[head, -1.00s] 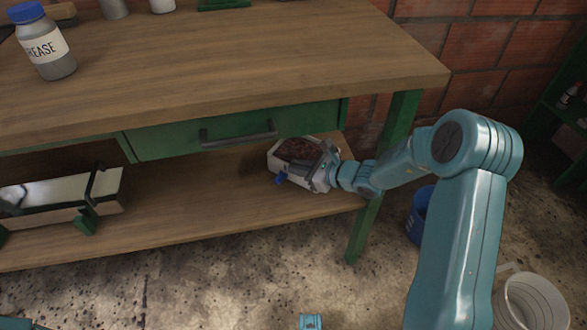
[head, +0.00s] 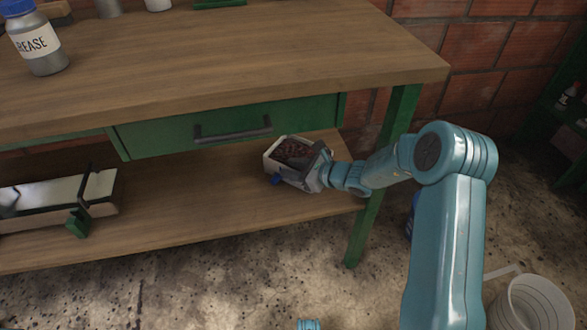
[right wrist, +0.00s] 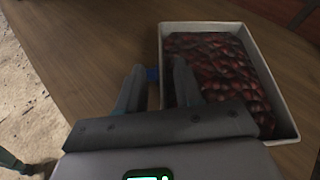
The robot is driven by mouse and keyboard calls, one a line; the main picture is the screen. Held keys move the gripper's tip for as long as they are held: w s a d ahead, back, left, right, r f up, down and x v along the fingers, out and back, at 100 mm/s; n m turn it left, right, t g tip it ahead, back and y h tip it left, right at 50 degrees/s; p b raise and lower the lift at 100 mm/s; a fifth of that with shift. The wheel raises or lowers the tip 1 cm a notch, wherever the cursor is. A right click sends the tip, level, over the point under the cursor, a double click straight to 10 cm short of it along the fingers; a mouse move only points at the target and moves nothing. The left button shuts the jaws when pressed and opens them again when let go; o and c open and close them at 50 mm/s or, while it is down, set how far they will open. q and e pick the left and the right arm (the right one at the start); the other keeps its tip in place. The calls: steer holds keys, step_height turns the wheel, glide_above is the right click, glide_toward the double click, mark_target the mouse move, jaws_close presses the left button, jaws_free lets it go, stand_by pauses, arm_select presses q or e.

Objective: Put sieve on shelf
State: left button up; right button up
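The sieve (head: 293,150) is a pale, shallow rectangular tray full of dark red-brown berries. It is at the right end of the bench's lower shelf (head: 190,215), below the drawer; whether its whole base touches the wood is hard to tell. My right gripper (head: 300,172) is at its near right side. In the right wrist view the sieve (right wrist: 285,110) is at upper right. My right fingers (right wrist: 158,88) straddle its left wall, one inside over the berries, one outside, with a blue tab (right wrist: 152,74) between them. My left gripper is out of view.
The green drawer (head: 150,138) with a dark handle hangs just above the sieve. A green bench leg (head: 380,190) stands beside my right forearm. A long pale-topped item (head: 50,195) lies on the shelf's left. Shelf between is clear. A white bucket (head: 530,300) stands on the floor.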

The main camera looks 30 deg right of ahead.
steer(key=shift+r, duration=0.1)
steer(key=shift+s+d+r+p, duration=0.1)
steer(key=shift+s+r+p, duration=0.05)
steer(key=shift+r+p, duration=0.15)
steer(key=p+v, duration=0.2)
steer(key=v, duration=0.5)
steer(key=shift+f, duration=0.15)
